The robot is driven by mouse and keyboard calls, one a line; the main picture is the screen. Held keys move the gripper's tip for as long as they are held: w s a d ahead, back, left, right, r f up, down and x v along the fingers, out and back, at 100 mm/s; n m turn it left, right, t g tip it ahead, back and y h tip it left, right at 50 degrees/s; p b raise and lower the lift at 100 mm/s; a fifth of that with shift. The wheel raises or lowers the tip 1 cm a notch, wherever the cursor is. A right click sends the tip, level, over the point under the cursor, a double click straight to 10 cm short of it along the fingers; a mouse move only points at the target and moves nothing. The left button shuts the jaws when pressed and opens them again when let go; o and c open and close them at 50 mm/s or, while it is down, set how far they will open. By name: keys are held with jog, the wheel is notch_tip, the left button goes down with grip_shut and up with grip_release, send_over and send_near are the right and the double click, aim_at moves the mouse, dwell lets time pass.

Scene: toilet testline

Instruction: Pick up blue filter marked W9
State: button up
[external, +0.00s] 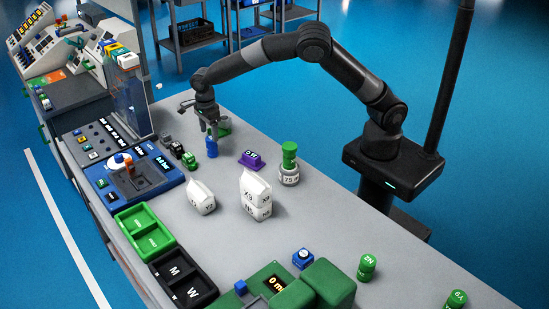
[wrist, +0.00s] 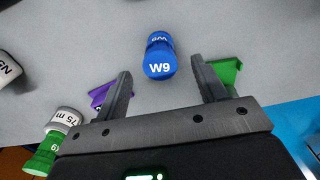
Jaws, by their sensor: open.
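The blue filter marked W9 (wrist: 159,58) stands on the grey table, a short cylinder with white lettering. In the wrist view it lies just beyond the fingertips, roughly midway between them and not touched. In the external view the filter (external: 212,148) is right below my gripper (external: 210,128). My gripper (wrist: 160,85) is open and empty, with one finger on each side of the filter's line. In the external view the small gap between fingers and filter is hard to judge.
A purple holder (external: 250,159) and a green holder (external: 222,127) flank the filter. A green filter on a white weight (external: 289,176) and white bags (external: 256,208) stand nearby. A blue machine (external: 132,180) is at the left.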

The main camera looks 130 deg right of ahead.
aim_at(211, 138)
jog(key=shift+s+f, duration=0.2)
jog(key=shift+f, duration=2.95)
jog(key=shift+c, duration=0.4)
jog(key=c, duration=1)
